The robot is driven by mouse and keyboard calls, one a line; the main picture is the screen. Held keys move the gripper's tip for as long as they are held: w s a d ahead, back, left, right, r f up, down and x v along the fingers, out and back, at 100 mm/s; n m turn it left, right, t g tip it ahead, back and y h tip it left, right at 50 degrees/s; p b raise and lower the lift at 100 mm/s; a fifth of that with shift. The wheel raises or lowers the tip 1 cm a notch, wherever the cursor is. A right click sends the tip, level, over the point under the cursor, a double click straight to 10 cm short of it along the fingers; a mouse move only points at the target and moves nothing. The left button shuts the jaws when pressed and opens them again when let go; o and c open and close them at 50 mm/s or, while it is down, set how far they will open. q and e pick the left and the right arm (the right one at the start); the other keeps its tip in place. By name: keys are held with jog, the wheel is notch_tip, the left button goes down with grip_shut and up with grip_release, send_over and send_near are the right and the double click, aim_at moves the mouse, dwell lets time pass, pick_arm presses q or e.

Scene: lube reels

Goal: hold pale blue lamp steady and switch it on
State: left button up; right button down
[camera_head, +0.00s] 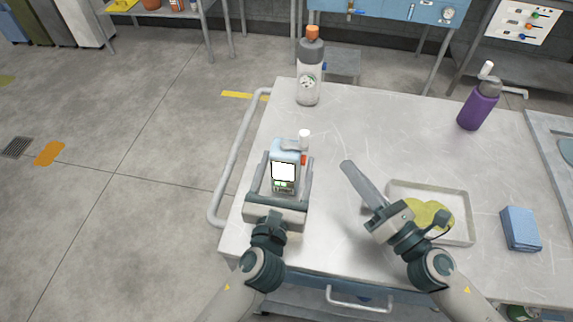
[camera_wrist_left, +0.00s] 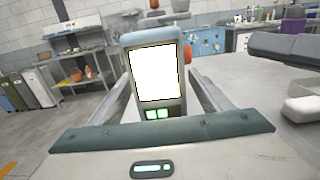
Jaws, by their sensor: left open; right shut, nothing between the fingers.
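The pale blue lamp (camera_head: 275,157) stands upright near the table's left edge. Its front panel is bright white, with small green lights below it, and a red-orange knob shows on its right side. It also shows in the left wrist view (camera_wrist_left: 129,75). My left gripper (camera_head: 285,160) is open, with one finger on each side of the lamp; contact cannot be told. My right gripper (camera_head: 348,166) is shut and empty, to the right of the lamp and apart from it, fingers pointing up-left. A white-capped part (camera_head: 304,135) shows behind the lamp's top; whether it belongs to the lamp is unclear.
A purple bottle (camera_head: 478,106) is at the back right. A shallow tray (camera_head: 459,239) with yellow-green contents and a blue block (camera_head: 520,229) lie at right. The table's middle is clear.

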pick_arm(q)
jog(key=shift+s, duration=0.1)
jog(key=s, duration=0.4)
jog(key=s+a, duration=0.1)
jog(key=s, duration=0.2)
jog(key=s+a, duration=0.1)
jog(key=s, duration=0.3)
jog(key=shift+s+a, duration=0.15)
jog(key=shift+s, duration=0.15)
jog(key=shift+r, duration=0.1)
